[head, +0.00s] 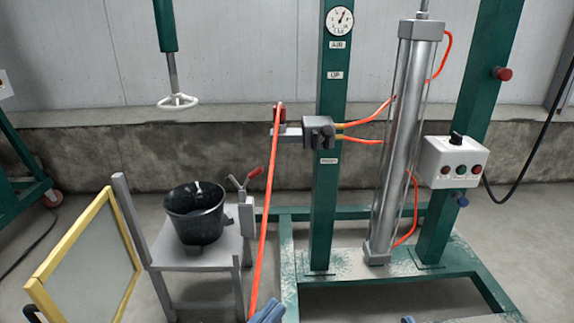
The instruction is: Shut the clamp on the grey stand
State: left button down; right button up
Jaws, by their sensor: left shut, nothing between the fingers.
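The grey stand (187,257) is at the left of the head view, with a black bucket (195,212) on its top. The clamp (246,200) is at the stand's right edge, beside the bucket. Its red-tipped handle (256,173) tilts up to the right, and a grey arm (235,183) with a dark tip points up to the left, clear of the bucket's rim. The clamp looks open. My left gripper (268,312) shows as a blue piece at the bottom edge, shut and empty, well below the clamp. My right gripper cannot be made out.
A green frame (324,180) with a metal cylinder (402,130) stands to the right. A yellow-edged panel (90,265) leans left of the stand.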

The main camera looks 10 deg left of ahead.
aim_at(259, 170)
jog(key=i+l, duration=0.65)
jog(key=i, duration=0.3)
